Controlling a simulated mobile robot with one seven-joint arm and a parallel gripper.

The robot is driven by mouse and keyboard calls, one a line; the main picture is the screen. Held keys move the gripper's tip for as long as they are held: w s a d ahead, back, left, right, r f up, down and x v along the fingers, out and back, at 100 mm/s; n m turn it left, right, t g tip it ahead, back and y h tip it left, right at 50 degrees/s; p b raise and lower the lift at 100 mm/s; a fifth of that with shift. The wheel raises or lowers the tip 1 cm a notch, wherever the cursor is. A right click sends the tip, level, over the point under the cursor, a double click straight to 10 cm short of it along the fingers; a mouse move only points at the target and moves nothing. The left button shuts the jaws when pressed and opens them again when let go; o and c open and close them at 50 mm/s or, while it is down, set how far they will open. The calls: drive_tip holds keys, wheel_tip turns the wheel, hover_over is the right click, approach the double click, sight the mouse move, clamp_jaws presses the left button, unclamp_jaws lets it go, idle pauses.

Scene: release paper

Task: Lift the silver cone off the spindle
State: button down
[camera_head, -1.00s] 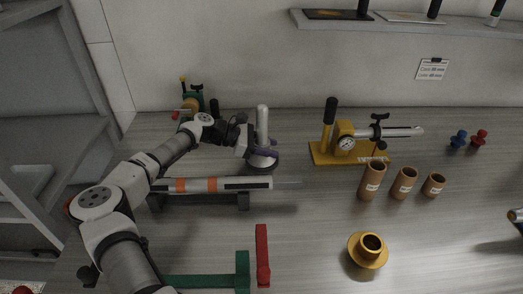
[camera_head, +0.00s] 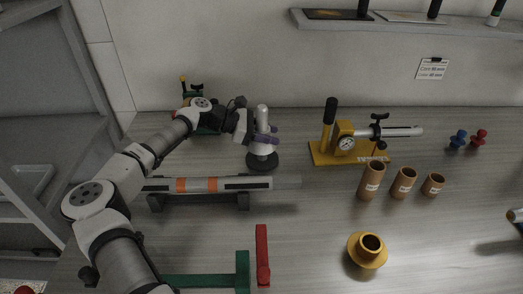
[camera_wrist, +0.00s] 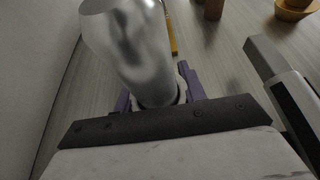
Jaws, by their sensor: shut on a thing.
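The silver cone (camera_head: 262,115) stands upright over a dark round base (camera_head: 262,163) left of the middle of the bench in the head view. Any spindle inside the cone is hidden, and I cannot tell whether the cone still touches the base. My gripper (camera_head: 262,135) reaches in from the left, its purple fingers shut on the cone around its middle. In the wrist view the shiny cone (camera_wrist: 135,50) fills the space between the purple fingers (camera_wrist: 160,92) and leans a little to the left in the picture.
A grey cylinder with orange bands (camera_head: 197,185) lies on a dark stand just in front. A yellow gauge fixture (camera_head: 345,150) stands to the right, with brown tubes (camera_head: 402,183) and a gold flanged cup (camera_head: 368,250) nearer. A red bar (camera_head: 262,255) lies in front.

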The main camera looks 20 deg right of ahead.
sight(267, 114)
drive_tip(key=shift+w+a+r, duration=0.15)
drive_tip(key=shift+a+r, duration=0.1)
drive_tip(key=shift+r, duration=0.2)
drive_tip(key=shift+r+p, duration=0.35)
drive_tip(key=shift+r, duration=3.2)
wheel_tip(267, 114, up, 7)
drive_tip(key=p, duration=0.1)
drive_tip(key=shift+d+p, duration=0.3)
drive_tip(key=shift+p, duration=0.05)
drive_tip(key=shift+r, duration=0.55)
